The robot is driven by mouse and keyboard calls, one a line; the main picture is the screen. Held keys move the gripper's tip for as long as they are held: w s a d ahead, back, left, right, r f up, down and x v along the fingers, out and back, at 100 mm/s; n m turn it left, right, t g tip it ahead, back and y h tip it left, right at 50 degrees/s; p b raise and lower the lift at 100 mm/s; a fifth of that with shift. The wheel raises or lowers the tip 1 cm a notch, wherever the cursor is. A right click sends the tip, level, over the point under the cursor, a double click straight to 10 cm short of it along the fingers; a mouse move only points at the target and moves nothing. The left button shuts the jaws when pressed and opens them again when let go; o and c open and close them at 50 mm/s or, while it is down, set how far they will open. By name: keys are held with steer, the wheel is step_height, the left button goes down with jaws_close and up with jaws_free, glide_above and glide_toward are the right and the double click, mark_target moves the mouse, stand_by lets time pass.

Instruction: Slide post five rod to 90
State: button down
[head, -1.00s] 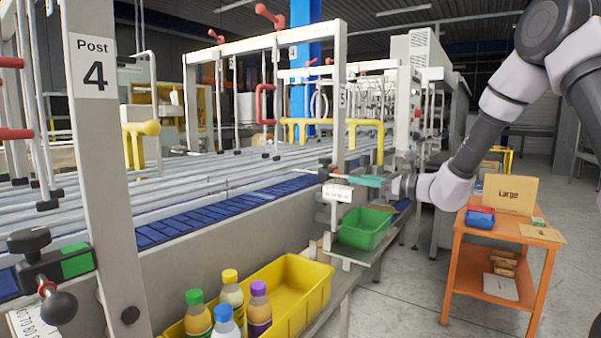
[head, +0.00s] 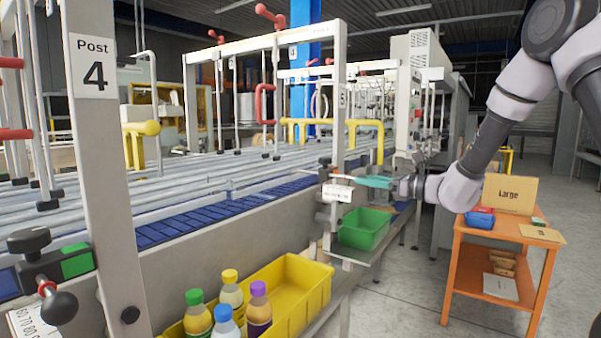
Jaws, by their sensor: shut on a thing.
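Post five (head: 340,78) is the pale upright marked 5 in the middle of the head view. Its rod assembly (head: 328,178) sits low on the post, with a dark knob above. A white scale label (head: 338,193) hangs just below it; its numbers are too small to read. My gripper (head: 364,181), with teal fingers, reaches in from the right at the rod's height. It is shut on the outer end of the post five rod, which the fingers mostly hide. A thin reddish-and-pale piece shows between fingers and post.
A green bin (head: 364,232) stands just below my gripper. A yellow bin (head: 318,290) with several bottles is nearer. Post 4 (head: 97,150) stands at the left. An orange table (head: 487,235) with boxes is at the right. Floor between is clear.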

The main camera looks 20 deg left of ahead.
steer(key=shift+v, duration=1)
steer(key=c, duration=0.6)
jaws_free()
steer(key=shift+c, duration=0.2)
steer(key=v, duration=0.7)
steer(key=shift+a+r, duration=0.1)
